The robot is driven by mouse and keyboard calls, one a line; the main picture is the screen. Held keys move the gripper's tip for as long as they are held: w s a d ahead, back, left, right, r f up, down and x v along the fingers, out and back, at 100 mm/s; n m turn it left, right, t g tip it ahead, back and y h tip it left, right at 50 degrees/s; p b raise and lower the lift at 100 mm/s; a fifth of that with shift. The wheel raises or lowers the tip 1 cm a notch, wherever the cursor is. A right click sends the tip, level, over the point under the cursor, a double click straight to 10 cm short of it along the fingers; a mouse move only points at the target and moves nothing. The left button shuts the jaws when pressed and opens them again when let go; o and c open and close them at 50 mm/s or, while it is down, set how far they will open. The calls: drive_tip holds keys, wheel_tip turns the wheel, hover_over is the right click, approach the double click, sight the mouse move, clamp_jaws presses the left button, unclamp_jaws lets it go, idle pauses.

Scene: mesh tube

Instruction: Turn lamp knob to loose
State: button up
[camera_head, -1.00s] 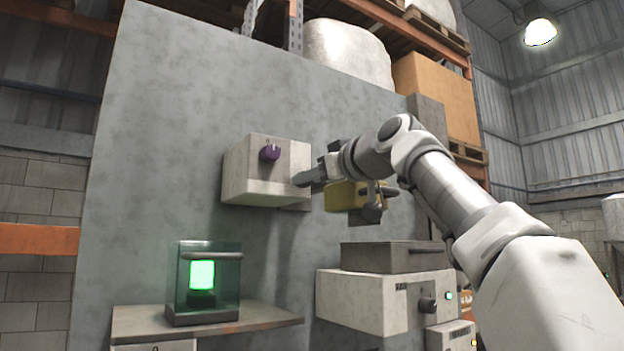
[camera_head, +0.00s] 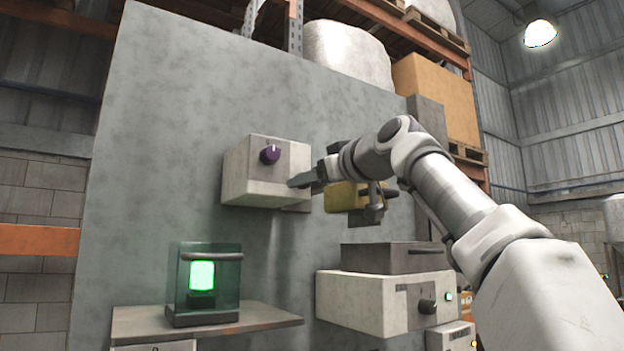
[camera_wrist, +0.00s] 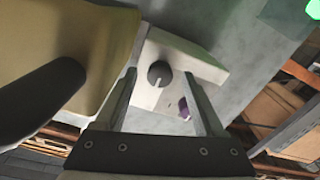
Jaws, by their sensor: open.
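A white box (camera_head: 236,178) is fixed to the grey panel, with a purple knob (camera_head: 270,154) on its front. My gripper (camera_head: 300,181) is at the box's lower right, its tips very close to it. In the wrist view my gripper (camera_wrist: 159,76) is open and empty. A dark round knob (camera_wrist: 160,74) with a pale mark shows between its fingers on the white box (camera_wrist: 205,65); contact cannot be told. A green glowing lamp (camera_head: 202,275) stands in a glass case on a shelf.
A yellow block (camera_head: 343,196) is close beside my gripper and fills the upper left of the wrist view (camera_wrist: 100,50). A lower white box (camera_head: 360,297) has a dark knob (camera_head: 427,306) and a small green light. The panel left of the upper box is bare.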

drive_tip(key=shift+s+d, duration=0.1)
drive_tip(key=shift+s, duration=0.05)
drive_tip(key=b+v, duration=0.6)
drive_tip(key=v, duration=1.1)
drive_tip(key=shift+b, duration=0.4)
drive_tip(key=shift+d, duration=0.1)
